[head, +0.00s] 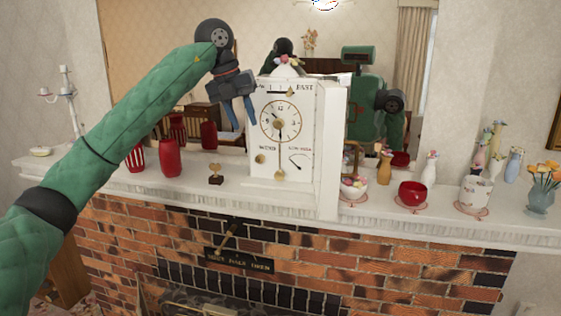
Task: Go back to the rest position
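My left arm, padded in green, comes in from the left and reaches up over the mantel. My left gripper (246,125) points down with its two blue fingers apart and nothing visible between them. It is just left of the upper part of the white clock (281,124), overlapping its edge in the picture; I cannot tell whether they touch. My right gripper is not in view directly.
The white mantel shelf (120,180) holds red vases (171,158), a small trophy (215,174), a bowl (353,187), a red cup (412,193), a white pot (475,190) and a flower vase (541,190). A mirror behind reflects me. Brick (350,245) lies below.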

